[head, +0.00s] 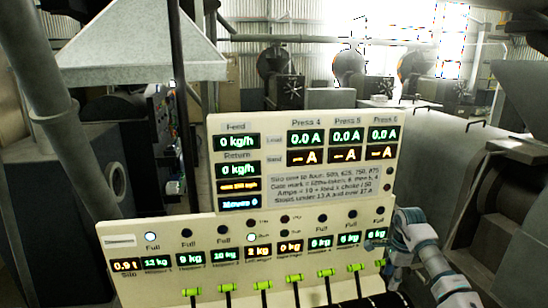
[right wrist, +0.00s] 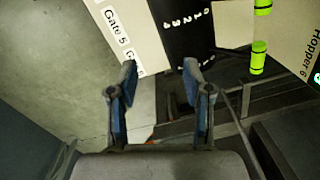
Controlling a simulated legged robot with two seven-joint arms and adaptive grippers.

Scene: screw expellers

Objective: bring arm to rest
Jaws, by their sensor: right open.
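My right arm comes in from the lower right in the head view. Its blue-grey gripper (head: 380,252) is at the right end of the lower control panel (head: 130,262), close to the panel face. In the right wrist view the two fingers of the gripper (right wrist: 160,68) stand apart with nothing between them. Past the fingertips are a white panel strip labelled "Gate 5" (right wrist: 120,35) and a black scale strip (right wrist: 187,30). I cannot tell whether the fingers touch anything. My left gripper is in neither view.
Green gate handles (head: 295,278) line the panel's lower edge; two green grips (right wrist: 258,57) show in the wrist view. The upper display board (head: 225,190) reads 0.0 A for the presses. A large grey machine (head: 440,150) stands at right, a grey hood (head: 140,50) at left.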

